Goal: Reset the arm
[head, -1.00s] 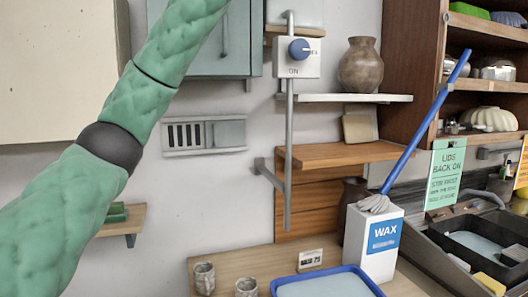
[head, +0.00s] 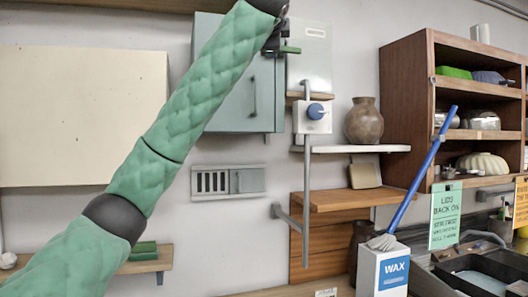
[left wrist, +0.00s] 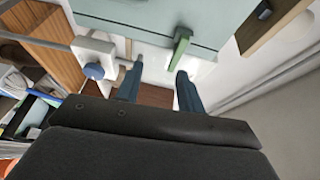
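My left arm (head: 190,100), in a green padded cover, reaches up across the head view. My left gripper (head: 276,38) is high up beside the grey-green wall cabinet (head: 235,90), partly cut off by the arm's end. In the left wrist view the gripper's two dark blue fingers (left wrist: 159,72) stand apart with nothing held between them. A green lever (left wrist: 181,45) lies just beyond the fingers, nearer the right one; I cannot tell whether it touches. The lever also shows in the head view (head: 291,50), in front of a white panel. My right gripper is not in view.
A blue-knobbed switch box (head: 312,117) on a vertical pipe is below the gripper. A brown vase (head: 364,121) stands on a shelf to the right. A cream board (head: 80,115) is at left.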

